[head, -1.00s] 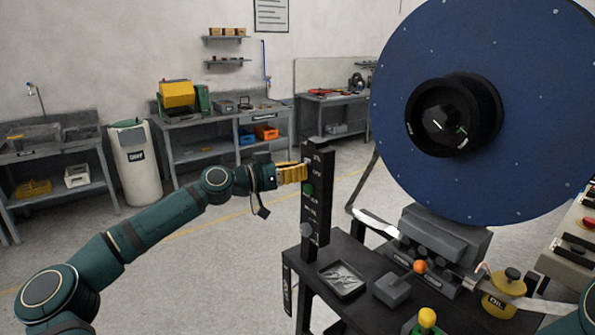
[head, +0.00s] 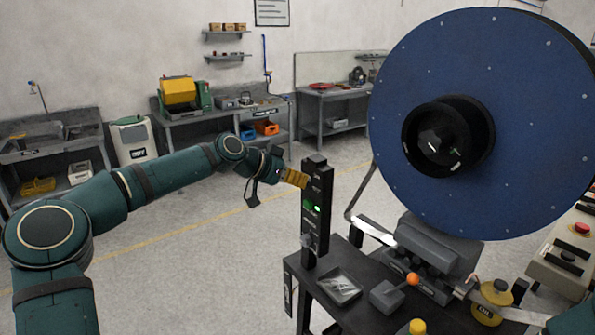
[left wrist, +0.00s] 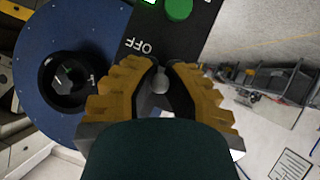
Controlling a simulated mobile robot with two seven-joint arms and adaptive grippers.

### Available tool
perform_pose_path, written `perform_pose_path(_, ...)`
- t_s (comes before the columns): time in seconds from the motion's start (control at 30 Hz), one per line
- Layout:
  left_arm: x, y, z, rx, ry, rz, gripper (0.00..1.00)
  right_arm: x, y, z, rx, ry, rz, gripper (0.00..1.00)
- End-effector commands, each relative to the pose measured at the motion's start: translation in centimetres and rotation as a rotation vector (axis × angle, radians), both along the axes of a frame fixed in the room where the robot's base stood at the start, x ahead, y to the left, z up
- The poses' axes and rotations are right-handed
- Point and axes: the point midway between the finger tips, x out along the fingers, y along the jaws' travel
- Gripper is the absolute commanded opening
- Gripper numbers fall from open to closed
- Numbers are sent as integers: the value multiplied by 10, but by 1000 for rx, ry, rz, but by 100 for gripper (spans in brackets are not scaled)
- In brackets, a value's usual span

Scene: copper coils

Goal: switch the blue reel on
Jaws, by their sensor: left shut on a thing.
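The blue reel (head: 535,110) is a large blue disc with a black hub, standing at the right of the head view; it also shows in the left wrist view (left wrist: 75,30). A narrow black control post (head: 314,240) stands left of it, with a green button and a lit green spot. My left gripper (head: 304,182), with yellow fingers, is at the upper part of the post. In the left wrist view its fingers are shut around a small pale switch knob (left wrist: 160,82), near the OFF lettering and the green button (left wrist: 179,8).
A black stand below the reel carries a metal tray (head: 340,286), an orange-knobbed lever (head: 412,280) and a yellow oil can (head: 490,300). A console with a red button (head: 580,229) is at the right. Workbenches line the back wall; the floor between is clear.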

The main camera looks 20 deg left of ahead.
Motion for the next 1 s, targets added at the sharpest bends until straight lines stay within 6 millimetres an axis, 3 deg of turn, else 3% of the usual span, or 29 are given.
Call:
perform_pose_path(0.23, 1, -1, 5, 75, 93, -3, 0, 1, 0, 14, 1, 1, 4, 47)
perform_pose_path(0.87, 1, -1, 4, 105, 136, -2, 0, 1, 1, 16, 1, 0, 5, 47)
perform_pose_path(0.9, 1, -1, 4, 104, 135, -2, 20, 1, 1, 16, 1, 0, 5, 47)
perform_pose_path(0.97, 1, -1, 5, 104, 135, -2, 42, 1, 1, 16, 1, 0, 5, 47)
perform_pose_path(1.0, 1, -1, 5, 104, 135, -2, 47, 1, 1, 16, 1, 1, 4, 47)
